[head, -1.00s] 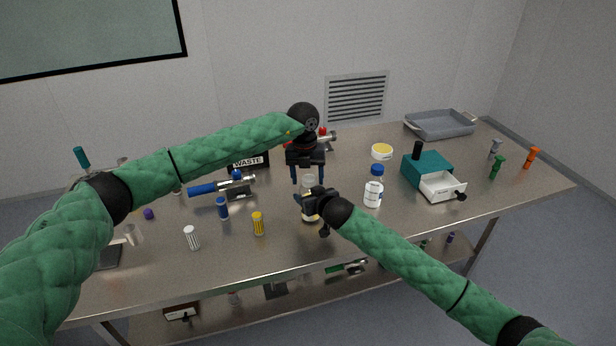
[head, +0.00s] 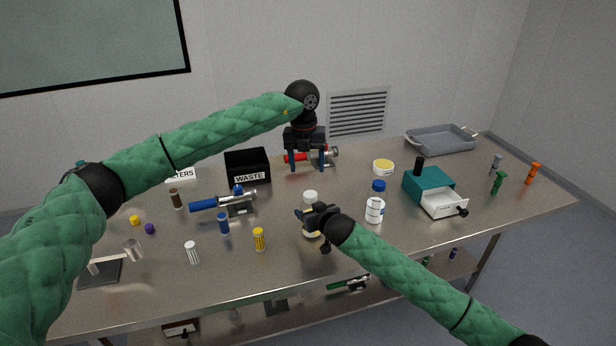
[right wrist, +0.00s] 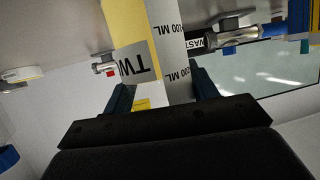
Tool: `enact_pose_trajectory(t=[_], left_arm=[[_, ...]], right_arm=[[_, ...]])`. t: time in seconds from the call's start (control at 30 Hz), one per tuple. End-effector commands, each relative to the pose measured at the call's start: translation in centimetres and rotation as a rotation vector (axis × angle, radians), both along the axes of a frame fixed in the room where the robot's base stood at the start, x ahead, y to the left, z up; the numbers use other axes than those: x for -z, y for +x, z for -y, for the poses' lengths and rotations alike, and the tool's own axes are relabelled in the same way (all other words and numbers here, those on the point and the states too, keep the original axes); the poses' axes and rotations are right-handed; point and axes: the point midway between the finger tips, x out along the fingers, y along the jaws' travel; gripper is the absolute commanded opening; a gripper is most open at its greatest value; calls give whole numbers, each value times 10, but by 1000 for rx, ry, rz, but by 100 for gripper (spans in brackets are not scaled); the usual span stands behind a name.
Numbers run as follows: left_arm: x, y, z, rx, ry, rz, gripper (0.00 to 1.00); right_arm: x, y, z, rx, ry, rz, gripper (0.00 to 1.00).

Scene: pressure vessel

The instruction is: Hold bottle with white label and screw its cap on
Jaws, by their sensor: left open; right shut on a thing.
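A bottle with a pale top (head: 310,198) stands upright in my right gripper (head: 309,222), which is shut around its body. I cannot tell whether the pale top is a cap. My left gripper (head: 307,169) is open and empty, fingers pointing down, above the bottle in the picture and apart from it.
A teal box with an open white drawer (head: 443,203) stands at right, with a grey tray (head: 440,140) behind. A black WASTE bin (head: 247,166), a blue-handled tool (head: 222,203) and several vials, including a yellow one (head: 259,239), are at left. A red-handled tool (head: 298,156) lies behind my left gripper.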

Motion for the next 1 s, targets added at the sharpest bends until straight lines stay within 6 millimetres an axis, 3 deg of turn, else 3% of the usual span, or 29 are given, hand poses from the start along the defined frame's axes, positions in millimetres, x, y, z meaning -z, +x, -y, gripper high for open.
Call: enact_pose_trajectory(t=[0.2, 0.5, 0.53, 0.63, 1.0], left_arm=[[-15, 0, -1, 0, 0, -1, 63], [-16, 0, -1, 0, 0, -1, 63], [-16, 0, -1, 0, 0, -1, 63], [-16, 0, -1, 0, 0, -1, 63], [-12, 0, -1, 0, 0, -1, 63]], right_arm=[[0, 0, 0, 0, 0, 0, 0], [0, 0, 0, 0, 0, 0, 0], [0, 0, 0, 0, 0, 0, 64], [0, 0, 0, 0, 0, 0, 83], [0, -3, 2, 0, 0, 0, 83]])
